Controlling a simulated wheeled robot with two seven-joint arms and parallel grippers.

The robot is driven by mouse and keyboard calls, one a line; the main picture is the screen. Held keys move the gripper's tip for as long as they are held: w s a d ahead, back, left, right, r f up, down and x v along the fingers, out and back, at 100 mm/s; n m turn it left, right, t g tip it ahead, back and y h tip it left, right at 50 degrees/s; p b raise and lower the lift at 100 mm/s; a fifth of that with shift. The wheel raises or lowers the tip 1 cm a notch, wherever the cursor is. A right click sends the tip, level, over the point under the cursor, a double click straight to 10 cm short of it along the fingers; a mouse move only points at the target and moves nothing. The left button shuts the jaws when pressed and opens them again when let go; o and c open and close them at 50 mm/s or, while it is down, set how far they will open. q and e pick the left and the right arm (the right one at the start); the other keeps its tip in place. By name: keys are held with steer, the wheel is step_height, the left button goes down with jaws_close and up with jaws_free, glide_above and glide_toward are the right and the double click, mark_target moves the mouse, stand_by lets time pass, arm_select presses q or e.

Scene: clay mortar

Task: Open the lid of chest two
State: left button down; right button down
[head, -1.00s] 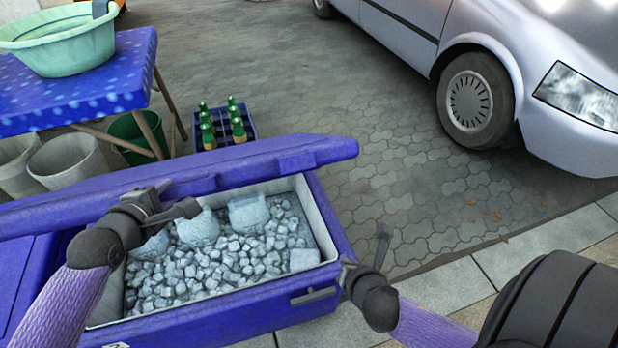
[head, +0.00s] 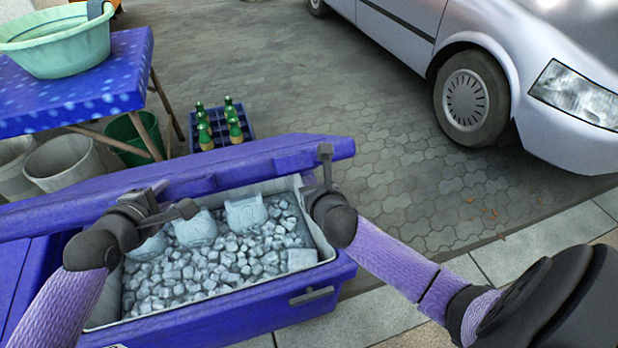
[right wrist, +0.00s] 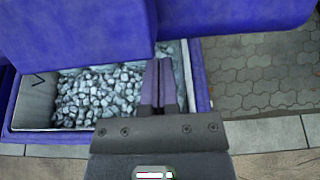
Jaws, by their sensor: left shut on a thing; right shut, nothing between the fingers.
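A blue chest (head: 240,318) stands open at the lower left of the head view, filled with ice cubes and a few frosted lumps. Its blue lid (head: 270,158) is raised along the far side, and it crosses the top of the right wrist view (right wrist: 75,35). The chest's number cannot be read. My left gripper (head: 172,207) is shut on the lid's near edge, though the fingers partly hide the contact. My right gripper (head: 324,168) is shut and empty by the lid's right end, above the chest's right rim. Its closed fingers (right wrist: 160,85) show below the lid in the right wrist view.
A blue table (head: 85,90) with a green basin (head: 58,45) stands at upper left, with buckets (head: 65,165) below. A bottle crate (head: 222,130) sits behind the lid. A silver car (head: 540,80) is at upper right. Paving between is clear.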

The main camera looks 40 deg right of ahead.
steer(key=shift+w+r, duration=0.25)
steer(key=shift+r, duration=0.15)
